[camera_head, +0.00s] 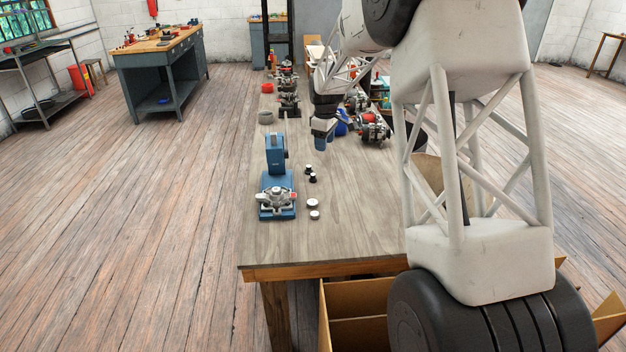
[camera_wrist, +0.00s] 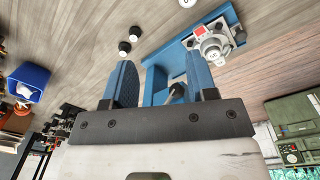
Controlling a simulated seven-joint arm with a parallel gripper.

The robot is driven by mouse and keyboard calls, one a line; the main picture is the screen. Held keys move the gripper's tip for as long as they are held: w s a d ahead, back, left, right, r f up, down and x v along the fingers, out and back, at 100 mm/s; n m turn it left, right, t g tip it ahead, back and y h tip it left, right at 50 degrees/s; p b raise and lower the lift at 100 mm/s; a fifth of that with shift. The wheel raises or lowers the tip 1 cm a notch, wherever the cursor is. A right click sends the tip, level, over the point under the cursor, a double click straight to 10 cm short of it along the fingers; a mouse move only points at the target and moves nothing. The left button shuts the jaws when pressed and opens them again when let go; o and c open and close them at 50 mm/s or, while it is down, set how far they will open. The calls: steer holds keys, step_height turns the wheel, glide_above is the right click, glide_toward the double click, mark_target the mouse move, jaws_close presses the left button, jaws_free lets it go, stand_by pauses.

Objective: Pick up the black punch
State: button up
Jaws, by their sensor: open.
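My gripper (camera_head: 323,141) hangs open and empty above the table, behind the blue press in the head view. Its two blue fingers stand apart in the wrist view (camera_wrist: 158,68). Two small black pieces with pale tops, one farther (camera_head: 308,170) and one nearer (camera_head: 313,178), stand close together on the table right of the press. They also show in the wrist view, one (camera_wrist: 124,47) just beyond the left finger and the other (camera_wrist: 135,32) farther up. I cannot tell which is the black punch. My gripper touches neither.
The blue press (camera_head: 276,153) holds a silver housing (camera_head: 276,198) on its base; its frame shows between and beyond my fingers (camera_wrist: 155,82). Two white discs (camera_head: 313,203) (camera_head: 315,215) lie nearby. A blue bin (camera_wrist: 28,82) and alternator parts (camera_head: 371,129) stand farther back. The table's near right is clear.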

mark_target(313, 174)
steer(key=w+a+f+n, duration=0.1)
steer(key=w+f, duration=0.3)
steer(key=w+f+n, duration=0.1)
steer(key=w+f, duration=0.3)
steer(key=f, duration=0.1)
steer(key=w+a+f+n, duration=0.1)
steer(key=w+f, duration=0.3)
steer(key=shift+a+f+g, duration=0.3)
steer(key=shift+f, duration=0.1)
steer(key=shift+f, duration=1.2)
steer(key=shift+f, duration=0.1)
steer(key=shift+f, duration=2.5)
steer(key=c, duration=0.8)
steer(key=shift+r, duration=0.2)
